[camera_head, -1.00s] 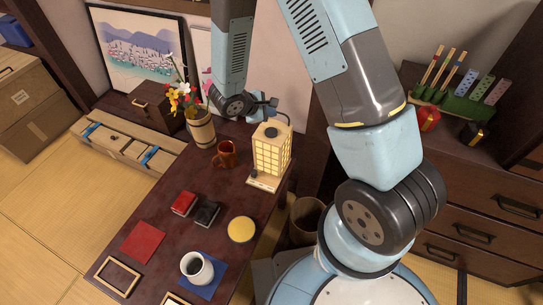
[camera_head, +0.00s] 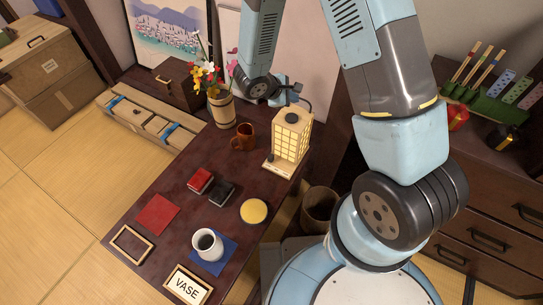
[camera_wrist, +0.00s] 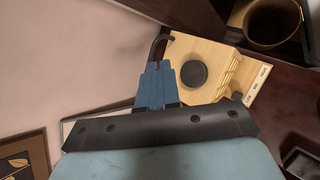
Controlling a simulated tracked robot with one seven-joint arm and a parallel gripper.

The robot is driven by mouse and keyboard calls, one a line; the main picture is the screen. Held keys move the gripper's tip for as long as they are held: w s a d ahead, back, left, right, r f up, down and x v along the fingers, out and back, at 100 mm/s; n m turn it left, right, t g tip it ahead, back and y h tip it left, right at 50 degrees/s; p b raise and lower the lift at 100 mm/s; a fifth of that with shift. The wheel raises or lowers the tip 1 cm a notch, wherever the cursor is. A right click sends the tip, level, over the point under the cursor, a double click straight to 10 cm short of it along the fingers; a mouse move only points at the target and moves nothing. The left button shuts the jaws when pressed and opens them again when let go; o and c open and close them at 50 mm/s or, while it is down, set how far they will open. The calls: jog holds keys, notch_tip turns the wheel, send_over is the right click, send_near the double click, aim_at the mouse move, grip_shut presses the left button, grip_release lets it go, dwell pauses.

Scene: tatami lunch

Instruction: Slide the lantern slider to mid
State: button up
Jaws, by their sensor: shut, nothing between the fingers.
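The lantern (camera_head: 290,145) is a lit, box-shaped lamp of pale wood with a grid of panes. It stands upright on the dark table. A dark round cap is on its top, which also shows in the wrist view (camera_wrist: 194,73). Its base carries a strip with small labels (camera_wrist: 258,85) and a dark slider knob (camera_head: 270,157), seen toward the strip's near end in the wrist view (camera_wrist: 237,96). Its exact setting is unclear. My gripper (camera_head: 291,89) is shut and empty, above and behind the lantern, beside its thin dark hook (camera_wrist: 158,42). It is apart from the knob.
A brown mug (camera_head: 243,137) and a flower vase (camera_head: 222,110) stand left of the lantern. Red and black boxes, a yellow disc (camera_head: 254,211) and a white cup (camera_head: 207,244) lie nearer. A bin (camera_head: 319,208) stands right of the table. A wall is behind.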

jog(key=shift+o, duration=0.6)
jog(key=shift+a+f, duration=0.15)
jog(key=o, duration=0.7)
jog(key=s+a+f+n+t, duration=0.2)
jog(key=s+a+f+n, duration=0.2)
jog(key=a+f, duration=0.4)
notch_tip(320, 180, down, 2)
jog(key=shift+s+a+f+n+h, duration=0.2)
jog(key=shift+f+n+h, duration=0.1)
jog(key=shift+n, duration=0.5)
jog(key=n+t+y, duration=0.1)
jog(key=n+t, duration=0.3)
jog(key=n, duration=0.4)
send_near(269, 158)
jog(key=x, duration=1.1)
jog(key=shift+d, duration=0.1)
grip_shut()
